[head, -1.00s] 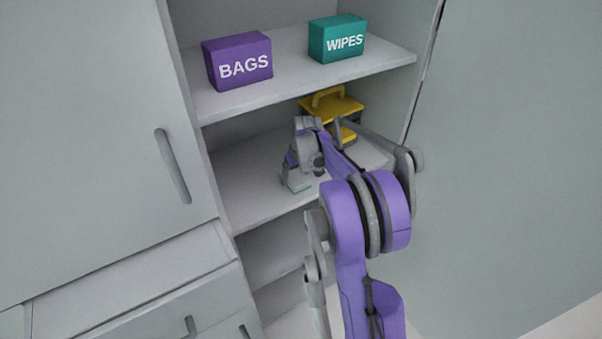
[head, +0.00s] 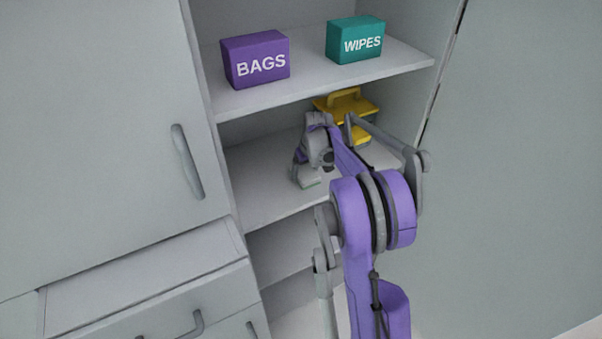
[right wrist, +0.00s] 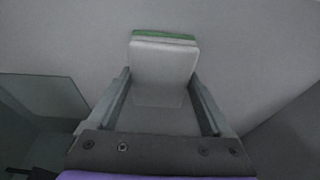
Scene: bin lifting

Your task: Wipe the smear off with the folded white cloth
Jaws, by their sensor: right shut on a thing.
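The folded white cloth (right wrist: 163,62) is between the fingers of my right gripper (right wrist: 162,95) in the right wrist view, with a green strip along its far edge. I cannot tell whether that green belongs to the cloth or is the smear. In the head view the right gripper (head: 303,168) is low over the middle shelf (head: 262,185), and a small part of the cloth (head: 308,183) shows under it. I cannot tell whether the cloth touches the shelf. No separate smear shows clearly. My left gripper is not in view.
A yellow-topped caddy with a handle (head: 345,99) stands behind my right arm on the same shelf. A purple BAGS box (head: 256,60) and a teal WIPES box (head: 355,40) stand on the shelf above. The shelf's left part is clear. Cabinet walls close both sides.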

